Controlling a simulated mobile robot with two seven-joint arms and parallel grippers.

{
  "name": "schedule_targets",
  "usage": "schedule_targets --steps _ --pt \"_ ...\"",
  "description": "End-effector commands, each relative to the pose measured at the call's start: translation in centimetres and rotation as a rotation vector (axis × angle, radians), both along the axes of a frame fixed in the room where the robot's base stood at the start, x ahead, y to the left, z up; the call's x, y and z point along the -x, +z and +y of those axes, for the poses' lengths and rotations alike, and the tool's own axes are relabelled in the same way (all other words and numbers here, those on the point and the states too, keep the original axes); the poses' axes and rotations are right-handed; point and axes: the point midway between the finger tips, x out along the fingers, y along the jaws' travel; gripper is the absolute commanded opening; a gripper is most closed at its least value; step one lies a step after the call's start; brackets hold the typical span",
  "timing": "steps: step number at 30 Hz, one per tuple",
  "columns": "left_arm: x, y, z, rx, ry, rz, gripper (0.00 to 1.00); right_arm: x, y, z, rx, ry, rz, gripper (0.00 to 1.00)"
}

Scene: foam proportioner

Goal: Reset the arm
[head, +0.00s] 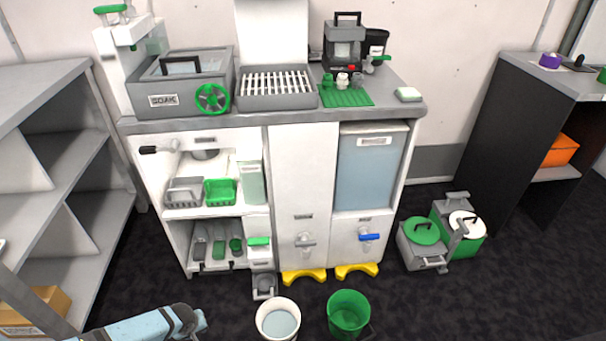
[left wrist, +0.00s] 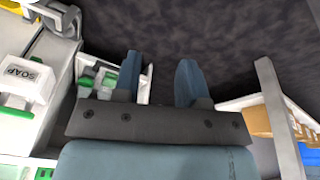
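My left gripper (left wrist: 160,72) shows in the left wrist view with its two blue fingers apart and nothing between them. Dark carpet lies beyond the fingers. In the head view my light blue left arm (head: 140,328) comes in at the bottom left, in front of the workstation; its fingers cannot be made out there. My right arm and gripper are in neither view.
The workstation (head: 303,150) holds a soak sink (head: 185,98), rack and dispenser on top. A white bucket (head: 278,318) and a green bucket (head: 348,312) stand on the floor in front. Grey shelves (head: 75,165) are left, a dark shelf unit (head: 505,140) right.

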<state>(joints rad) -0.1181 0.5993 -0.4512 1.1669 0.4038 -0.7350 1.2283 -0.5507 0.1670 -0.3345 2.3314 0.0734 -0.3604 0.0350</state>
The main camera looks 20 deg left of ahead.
Motion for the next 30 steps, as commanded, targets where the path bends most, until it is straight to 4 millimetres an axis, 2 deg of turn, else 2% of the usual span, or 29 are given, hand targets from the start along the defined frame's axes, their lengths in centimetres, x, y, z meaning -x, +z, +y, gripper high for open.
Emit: schedule_targets --steps 7,11,14,15,18,24,30 --pt "-2.0 5.1 -7.7 0.026 -0.379 -0.173 0.39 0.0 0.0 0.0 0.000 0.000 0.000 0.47" --pt "-2.8 9.7 -12.7 0.016 -0.615 -0.309 0.39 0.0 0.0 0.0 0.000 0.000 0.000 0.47" --pt "-3.0 14.9 -17.2 -0.016 -0.827 -0.453 0.39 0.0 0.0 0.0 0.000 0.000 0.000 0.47" --pt "-2.9 17.3 -19.0 -0.038 -0.911 -0.518 0.39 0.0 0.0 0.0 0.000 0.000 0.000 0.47" --pt "-2.5 23.1 -22.6 -0.106 -1.087 -0.668 0.39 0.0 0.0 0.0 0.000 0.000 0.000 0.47" --pt "-1.2 32.1 -26.9 -0.243 -1.297 -0.888 0.39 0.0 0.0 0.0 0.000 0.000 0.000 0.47" --pt "0.5 39.4 -29.5 -0.379 -1.421 -1.056 0.39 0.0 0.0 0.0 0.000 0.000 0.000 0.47"
